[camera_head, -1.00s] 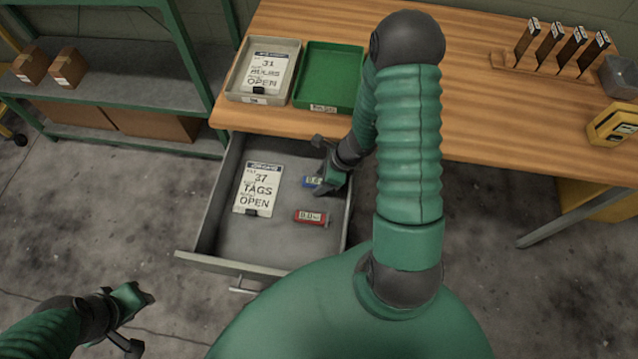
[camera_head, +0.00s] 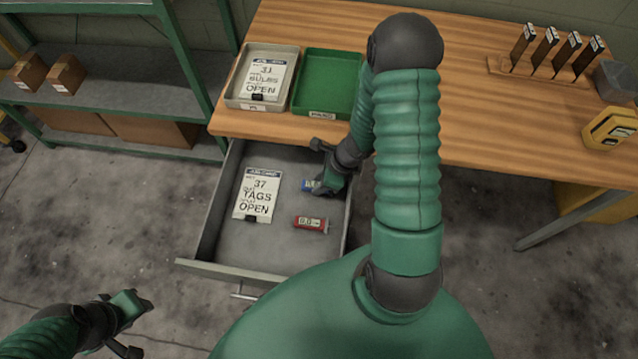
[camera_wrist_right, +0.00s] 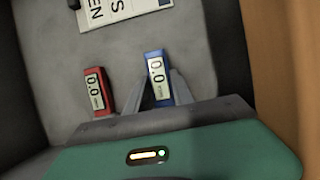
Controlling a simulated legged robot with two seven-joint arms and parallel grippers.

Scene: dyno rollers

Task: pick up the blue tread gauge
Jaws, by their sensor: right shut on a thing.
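The blue tread gauge (camera_head: 309,185) is in the open drawer (camera_head: 205,237), near its right side. In the right wrist view the blue gauge (camera_wrist_right: 157,72) shows its display and stands between the two fingers. My right gripper (camera_wrist_right: 157,92) is shut on it, and in the head view this gripper (camera_head: 318,186) reaches down into the drawer and hides part of the gauge. A red gauge (camera_head: 310,223) lies apart from it, nearer the drawer front, and also shows in the right wrist view (camera_wrist_right: 95,90). My left gripper (camera_head: 135,325) is open and empty above the floor at lower left.
A card (camera_head: 258,195) reading 37 TAGS OPEN lies in the drawer. On the workbench (camera_head: 470,100) are a grey tray (camera_head: 235,95), a green tray (camera_head: 328,90), a rack of black pieces (camera_head: 540,77) and a yellow device (camera_head: 608,130). A shelf (camera_head: 110,90) stands at left.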

